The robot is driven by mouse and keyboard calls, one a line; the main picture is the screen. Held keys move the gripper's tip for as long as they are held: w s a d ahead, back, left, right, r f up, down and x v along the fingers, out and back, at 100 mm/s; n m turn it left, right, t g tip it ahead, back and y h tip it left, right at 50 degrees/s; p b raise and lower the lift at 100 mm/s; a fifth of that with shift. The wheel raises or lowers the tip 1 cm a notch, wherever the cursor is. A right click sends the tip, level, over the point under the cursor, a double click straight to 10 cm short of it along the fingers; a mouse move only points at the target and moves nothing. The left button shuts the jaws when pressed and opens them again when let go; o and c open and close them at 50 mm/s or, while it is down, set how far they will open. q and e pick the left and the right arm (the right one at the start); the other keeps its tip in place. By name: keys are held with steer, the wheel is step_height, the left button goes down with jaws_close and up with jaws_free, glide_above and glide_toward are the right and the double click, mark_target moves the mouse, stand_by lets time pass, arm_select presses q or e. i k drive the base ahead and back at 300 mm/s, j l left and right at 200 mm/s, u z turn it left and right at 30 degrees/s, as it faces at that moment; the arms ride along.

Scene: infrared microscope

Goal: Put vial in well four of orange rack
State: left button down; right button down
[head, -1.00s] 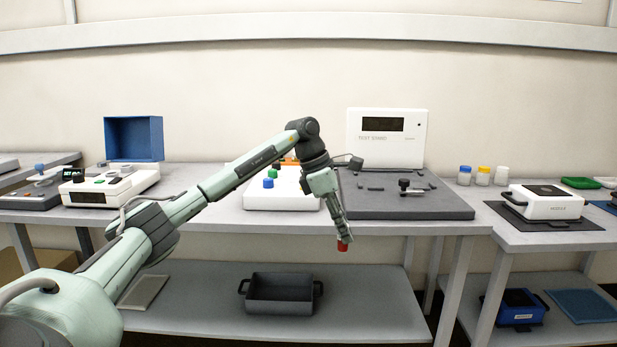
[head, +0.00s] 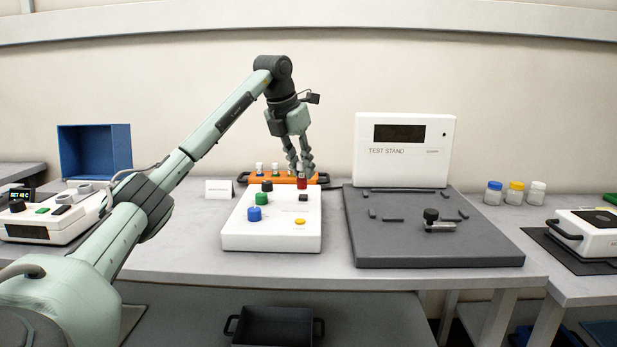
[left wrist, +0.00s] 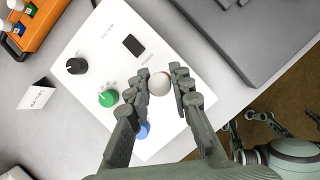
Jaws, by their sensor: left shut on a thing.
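My left gripper (head: 298,165) is shut on a vial (head: 302,183) with a red body, held upright. In the left wrist view the gripper (left wrist: 158,90) has the vial's round whitish cap (left wrist: 159,83) between its fingers, above the white control box. The orange rack (head: 318,179) stands behind that box, with several capped vials in it; the gripper hides part of its right side. The rack (left wrist: 42,28) also shows at the top left of the left wrist view. Well numbers are too small to read.
The white control box (head: 275,238) with black, green and blue knobs stands in front of the rack. A white card (head: 219,189) is to its left. The test stand's dark base (head: 430,247) is on the right. Bare bench lies at the front left.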

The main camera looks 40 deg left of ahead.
mark_target(284, 179)
steer(key=i+j, duration=0.4)
steer(key=j, duration=0.15)
steer(key=i+j, duration=0.45)
